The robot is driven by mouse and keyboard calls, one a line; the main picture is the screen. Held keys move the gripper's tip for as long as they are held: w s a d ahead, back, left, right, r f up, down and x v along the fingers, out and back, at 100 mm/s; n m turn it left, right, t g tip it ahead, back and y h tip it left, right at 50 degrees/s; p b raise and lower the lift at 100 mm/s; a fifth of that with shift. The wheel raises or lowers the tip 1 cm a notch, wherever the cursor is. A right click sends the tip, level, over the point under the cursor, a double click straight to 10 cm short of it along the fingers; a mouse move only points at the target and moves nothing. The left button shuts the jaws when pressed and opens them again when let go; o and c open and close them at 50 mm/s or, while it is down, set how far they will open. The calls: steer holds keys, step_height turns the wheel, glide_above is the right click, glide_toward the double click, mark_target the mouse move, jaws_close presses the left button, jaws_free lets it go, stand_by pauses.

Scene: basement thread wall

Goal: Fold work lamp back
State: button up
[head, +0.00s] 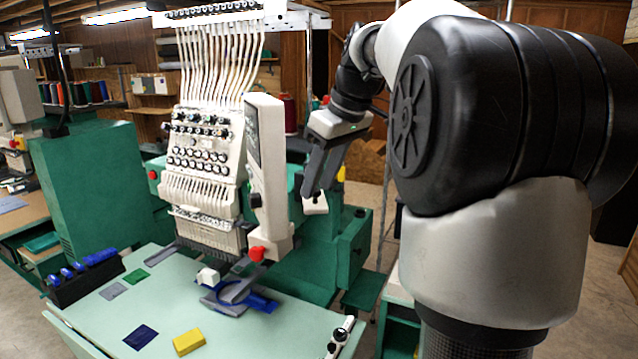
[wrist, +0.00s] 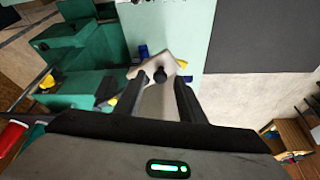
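A small white piece (head: 316,204) with a dark knob, which looks like the work lamp's head, shows just right of the tall white control panel (head: 265,165). Its arm and mount are hard to make out.
The green embroidery machine (head: 320,245) stands behind a pale green table (head: 115,320). Bare floor (wrist: 245,98) shows on the right.

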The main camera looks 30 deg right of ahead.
steer(key=shift+w+f, duration=0.1)
steer(key=shift+f, duration=0.15)
jaws_close()
